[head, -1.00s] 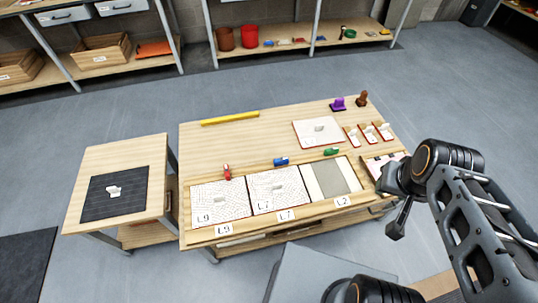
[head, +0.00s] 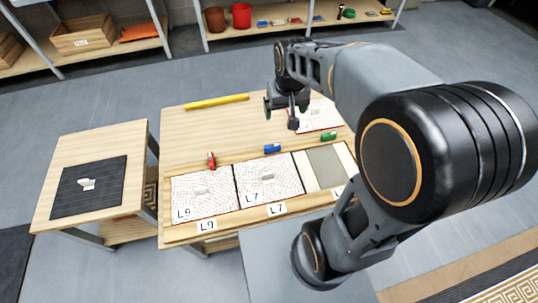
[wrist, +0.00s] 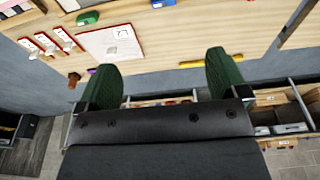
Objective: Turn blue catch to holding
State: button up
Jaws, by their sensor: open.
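The blue catch (head: 272,148) sits at the table's back edge of the frame, behind the panel marked L7 (head: 268,176), and looks turned sideways along that edge. In the wrist view the blue catch (wrist: 163,3) shows at the top edge, partly cut off. My gripper (head: 284,108) is in the air over the rear part of the table, behind the blue catch in the picture. Its green-padded fingers (wrist: 162,62) are wide apart in the wrist view with nothing between them.
A red catch (head: 211,160) stands behind the L9 panel (head: 205,193); a green catch (head: 356,136) is right. A yellow bar (head: 217,101) lies at the back. A white panel (head: 322,116) lies partly behind my gripper. A side table (head: 98,150) holds a black mat (head: 100,183).

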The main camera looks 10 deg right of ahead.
aim_at(272, 145)
jog(key=shift+o, duration=0.6)
jog(key=w+f+g+b, duration=0.1)
jog(key=w+f+b, duration=0.3)
jog(key=f, duration=0.5)
jog(key=w+f+g+b, duration=0.1)
jog(key=w+f+b, duration=0.3)
jog(key=w+f, duration=0.3)
notch_tip(272, 145, down, 3)
jog(key=shift+f, duration=0.2)
jog(key=f+b, duration=0.2)
jog(key=f, duration=0.5)
jog(key=f+b, duration=0.1)
jog(key=f, duration=0.6)
jog(key=shift+w+f+b, duration=0.2)
jog(key=shift+f+b, duration=0.05)
jog(key=shift+b, duration=0.1)
jog(key=shift+a, duration=0.1)
jog(key=shift+c, duration=0.3)
jog(key=c, duration=0.7)
jog(key=shift+c, duration=0.6)
